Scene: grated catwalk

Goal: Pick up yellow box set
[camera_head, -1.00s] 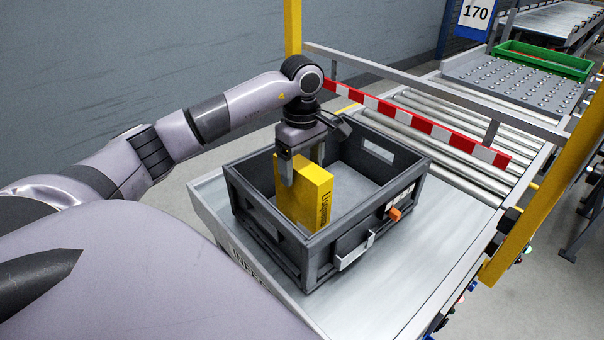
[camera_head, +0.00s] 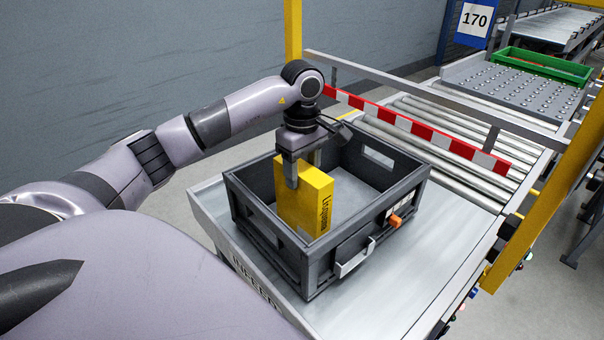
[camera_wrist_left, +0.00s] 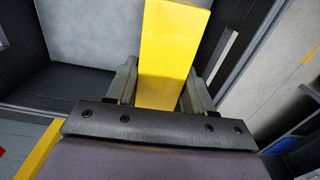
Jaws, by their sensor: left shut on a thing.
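The yellow box set (camera_head: 305,200) is a yellow carton with dark lettering, standing upright inside a dark grey crate (camera_head: 318,268) near its left wall. My left gripper (camera_head: 302,172) comes down from above and is shut on the box's upper part, one finger showing on the near side. In the left wrist view the yellow box (camera_wrist_left: 172,45) sits between the two fingers (camera_wrist_left: 160,88). The box's lower part is hidden by the crate wall, so I cannot tell whether it touches the crate floor. My right gripper is not in view.
The crate stands on a metal infeed table (camera_head: 400,285). A red-and-white striped bar (camera_head: 420,131) and rollers (camera_head: 450,150) lie behind it. A yellow post (camera_head: 545,190) stands at right and another (camera_head: 293,30) behind the arm. A green tray (camera_head: 545,64) is far right.

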